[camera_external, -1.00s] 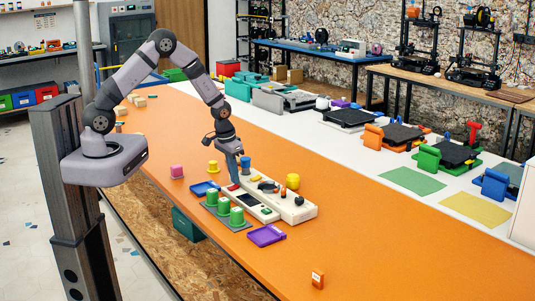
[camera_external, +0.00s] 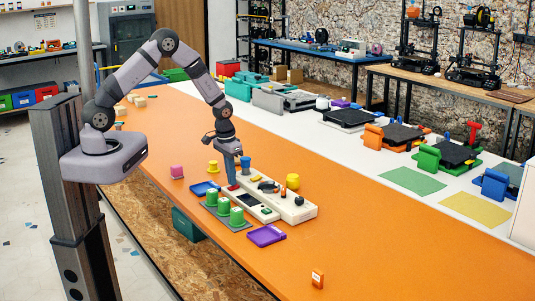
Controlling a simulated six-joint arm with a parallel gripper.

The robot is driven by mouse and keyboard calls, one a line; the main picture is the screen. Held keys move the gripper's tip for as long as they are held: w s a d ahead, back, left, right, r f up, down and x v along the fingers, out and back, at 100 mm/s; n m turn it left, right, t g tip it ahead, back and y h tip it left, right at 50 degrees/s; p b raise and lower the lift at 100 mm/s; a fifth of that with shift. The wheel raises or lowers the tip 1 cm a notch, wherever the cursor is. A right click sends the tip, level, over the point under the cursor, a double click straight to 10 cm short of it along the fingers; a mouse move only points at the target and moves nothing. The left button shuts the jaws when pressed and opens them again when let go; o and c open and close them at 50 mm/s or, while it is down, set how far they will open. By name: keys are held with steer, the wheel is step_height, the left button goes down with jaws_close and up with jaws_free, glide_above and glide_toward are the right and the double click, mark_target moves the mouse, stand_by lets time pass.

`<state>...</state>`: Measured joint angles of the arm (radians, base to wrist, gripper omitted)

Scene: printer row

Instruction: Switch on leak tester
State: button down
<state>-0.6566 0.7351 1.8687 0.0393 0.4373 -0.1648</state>
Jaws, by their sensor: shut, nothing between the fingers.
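The leak tester appears to be the long cream-white device (camera_external: 294,211) on the orange table, with a dark panel, a black handle-like part and small controls on its top. No label is readable, so I cannot be sure of its name or tell whether it is on. My gripper (camera_external: 231,184) is shut and empty, pointing down at the device's far left end. A small red part (camera_external: 233,187) shows right at the fingertips. I cannot tell whether the fingers touch it.
Green cylinders (camera_external: 237,216) on a grey plate, a blue tray (camera_external: 204,188) and a purple tray (camera_external: 266,235) stand in front of the device. A yellow knob-like piece (camera_external: 292,181) and a blue cup (camera_external: 245,165) are behind it.

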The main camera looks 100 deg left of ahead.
steer(key=shift+r, duration=0.1)
stand_by(0.3)
steer(key=r+p, duration=0.3)
steer(key=r, duration=0.1)
steer(key=shift+s+d, duration=0.2)
steer(key=shift+d, duration=0.05)
step_height(320, 180, up, 10)
steer(key=s+d+b, duration=0.1)
steer(key=b, duration=0.1)
steer(key=shift+s+d+f+b, duration=0.15)
steer(key=shift+b, duration=0.2)
